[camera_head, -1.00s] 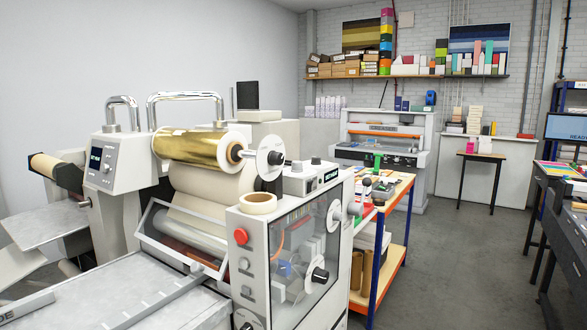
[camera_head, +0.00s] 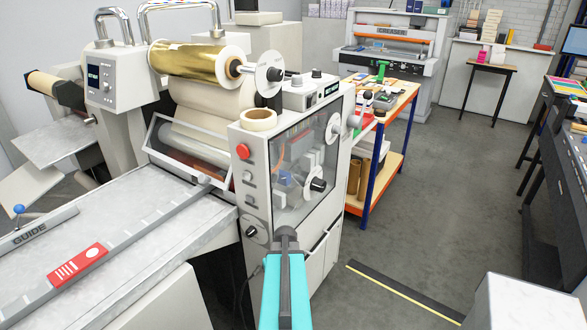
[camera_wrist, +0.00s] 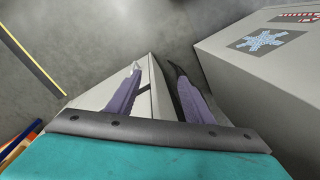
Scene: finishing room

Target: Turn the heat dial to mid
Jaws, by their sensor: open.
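The laminating machine has a front panel (camera_head: 285,175) on its end cabinet. A dark round knob (camera_head: 250,232) sits low on that panel's left side, below two small grey switches and a red button (camera_head: 243,151). Two small knobs (camera_head: 316,74) stand on the control box on top. I cannot read any label that says which one is the heat dial, nor its setting. My teal arm reaches up in front of the cabinet in the head view. In the wrist view my gripper (camera_wrist: 154,70) is open and empty, pointing over the floor, away from any dial.
A wooden-topped trolley (camera_head: 398,95) with blue legs stands behind the cabinet. A black and yellow strip (camera_head: 400,290) crosses the floor. The grey floor in the middle is clear.

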